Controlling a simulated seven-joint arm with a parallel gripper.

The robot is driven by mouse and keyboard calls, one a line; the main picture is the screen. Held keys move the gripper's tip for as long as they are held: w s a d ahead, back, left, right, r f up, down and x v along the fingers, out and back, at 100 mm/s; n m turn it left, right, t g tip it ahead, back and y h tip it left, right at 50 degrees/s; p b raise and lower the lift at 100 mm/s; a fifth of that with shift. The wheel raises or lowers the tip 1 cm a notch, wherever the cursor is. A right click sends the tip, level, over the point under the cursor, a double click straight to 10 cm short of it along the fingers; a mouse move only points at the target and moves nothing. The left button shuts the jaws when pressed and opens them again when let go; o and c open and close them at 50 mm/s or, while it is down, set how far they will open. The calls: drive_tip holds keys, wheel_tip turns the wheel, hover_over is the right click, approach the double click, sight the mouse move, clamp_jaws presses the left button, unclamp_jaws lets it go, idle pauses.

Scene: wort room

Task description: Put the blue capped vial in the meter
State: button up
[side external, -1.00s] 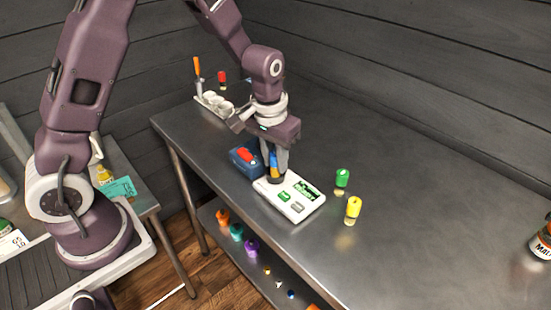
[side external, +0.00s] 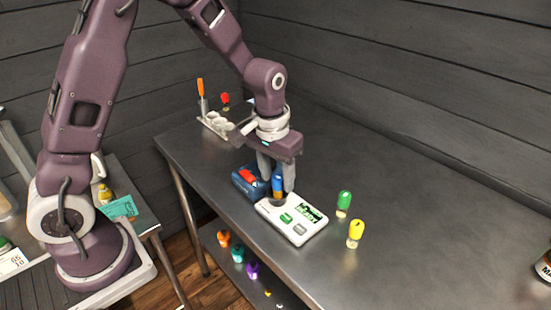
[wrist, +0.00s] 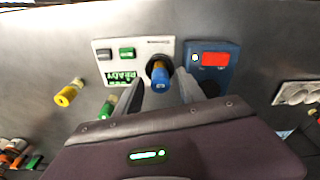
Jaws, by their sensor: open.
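The blue capped vial (side external: 278,184) stands upright in the round dark well of the white meter (side external: 296,229). In the wrist view the blue cap (wrist: 160,79) shows over the well at one end of the meter (wrist: 107,54), which has two buttons and a lit green display. My gripper (side external: 277,187) is open, with one finger on each side of the vial and gaps between. In the wrist view the fingers (wrist: 165,92) also stand apart around the cap. The vial's lower end is hidden in the well.
A blue device (side external: 246,183) with a red panel sits just beside the meter. A green capped vial (side external: 344,200) and a yellow capped vial (side external: 355,232) stand to the right. A white rack (side external: 214,124) is at the back left.

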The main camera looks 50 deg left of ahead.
wheel_tip(320, 180, up, 10)
drive_tip(key=s, duration=0.1)
drive_tip(key=s+r+t, duration=0.2)
drive_tip(key=s+r, duration=0.5)
drive_tip(key=s, duration=0.2)
drive_tip(key=s+m+t, duration=0.2)
drive_tip(key=s, duration=1.1)
